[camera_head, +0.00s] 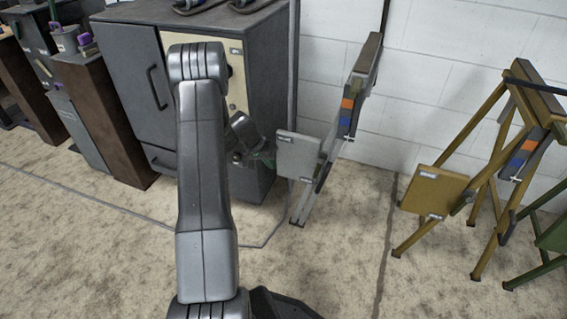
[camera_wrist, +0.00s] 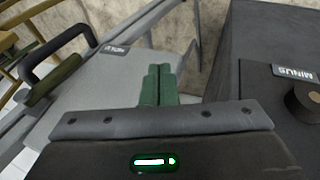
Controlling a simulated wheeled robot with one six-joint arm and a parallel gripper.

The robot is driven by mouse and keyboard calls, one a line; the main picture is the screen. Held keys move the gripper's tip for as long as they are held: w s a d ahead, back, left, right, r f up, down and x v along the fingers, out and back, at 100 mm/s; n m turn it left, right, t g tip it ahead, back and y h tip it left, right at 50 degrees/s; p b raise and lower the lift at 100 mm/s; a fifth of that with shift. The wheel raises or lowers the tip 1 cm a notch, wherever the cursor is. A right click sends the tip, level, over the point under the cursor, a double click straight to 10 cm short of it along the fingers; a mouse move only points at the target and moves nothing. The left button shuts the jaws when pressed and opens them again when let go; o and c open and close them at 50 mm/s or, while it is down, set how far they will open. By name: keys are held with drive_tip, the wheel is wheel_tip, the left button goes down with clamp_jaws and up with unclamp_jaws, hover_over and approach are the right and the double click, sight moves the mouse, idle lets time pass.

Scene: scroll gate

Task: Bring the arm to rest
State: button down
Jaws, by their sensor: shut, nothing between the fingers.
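My gripper (camera_wrist: 160,72) shows in the wrist view with its two green fingers pressed together and nothing between them. In the head view my gripper (camera_head: 264,153) is small and partly hidden by my wrist. My arm is raised and stretches forward up the middle of the head view. The gripper is beside a grey panel (camera_head: 299,155) on a grey folding stand (camera_head: 328,150), close to its left edge. The panel also fills the left of the wrist view (camera_wrist: 75,95), behind the fingers. I cannot tell whether the fingers touch it.
A dark grey cabinet (camera_head: 130,60) stands behind and left of my arm. In the wrist view a dark box face with a MINUS label (camera_wrist: 293,72) and a knob (camera_wrist: 303,100) is close on the right. A yellow stand (camera_head: 490,165) is at right. Floor is clear in front.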

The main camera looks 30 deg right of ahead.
drive_tip(key=shift+w+a, duration=0.25)
drive_tip(key=shift+a, duration=0.15)
